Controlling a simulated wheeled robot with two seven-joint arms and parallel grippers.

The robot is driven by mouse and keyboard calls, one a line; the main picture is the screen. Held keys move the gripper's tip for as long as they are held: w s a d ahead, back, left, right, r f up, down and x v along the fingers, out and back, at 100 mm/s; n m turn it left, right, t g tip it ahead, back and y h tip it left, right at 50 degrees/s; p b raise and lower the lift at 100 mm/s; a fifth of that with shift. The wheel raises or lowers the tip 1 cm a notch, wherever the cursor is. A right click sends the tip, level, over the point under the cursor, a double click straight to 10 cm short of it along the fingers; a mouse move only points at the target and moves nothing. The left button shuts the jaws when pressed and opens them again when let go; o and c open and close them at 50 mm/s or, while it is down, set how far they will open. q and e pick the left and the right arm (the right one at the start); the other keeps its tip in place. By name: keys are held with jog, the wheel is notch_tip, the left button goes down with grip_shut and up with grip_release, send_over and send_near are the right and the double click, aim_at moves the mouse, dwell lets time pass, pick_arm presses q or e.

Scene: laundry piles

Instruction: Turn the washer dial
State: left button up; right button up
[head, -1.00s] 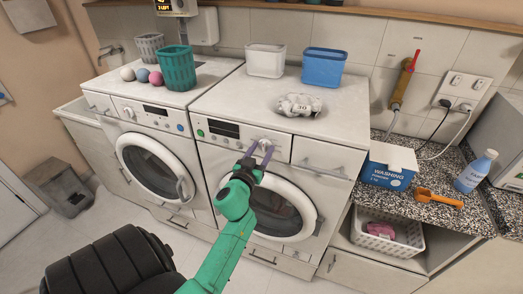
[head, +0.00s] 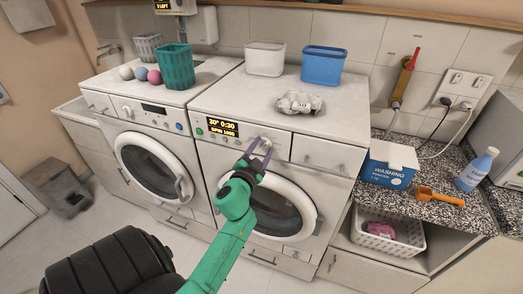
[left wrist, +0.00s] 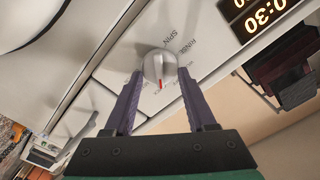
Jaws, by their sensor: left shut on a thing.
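The right-hand washer (head: 240,100) has a round dial (head: 265,141) on its front panel. In the left wrist view the dial (left wrist: 158,66) is grey-white with a red pointer mark, and words such as RINSE and SPIN are printed around it. My left gripper (head: 262,149) has its purple fingers on either side of the dial, shut on it. In the left wrist view the gripper (left wrist: 161,76) holds the dial between its fingertips. The washer's display (head: 222,127) is lit and reads 30°, 0:30 and a spin line. My right gripper is not in view.
A second washer (head: 105,98) stands to the left, with a green basket (head: 177,67) and several balls on top. A washing powder box (head: 388,165) is on the counter.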

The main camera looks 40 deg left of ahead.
pick_arm(q)
jog(key=m+b, duration=0.1)
jog(key=m, duration=0.4)
jog(key=shift+m, duration=1.4)
jog(key=shift+r, duration=0.1)
jog(key=o, duration=1.4)
jog(key=shift+w, duration=0.1)
jog(key=shift+w+a+f, duration=0.15)
jog(key=shift+f, duration=0.1)
jog(key=b+v, duration=0.5)
jog(key=v, duration=0.9)
jog(key=shift+s, duration=0.25)
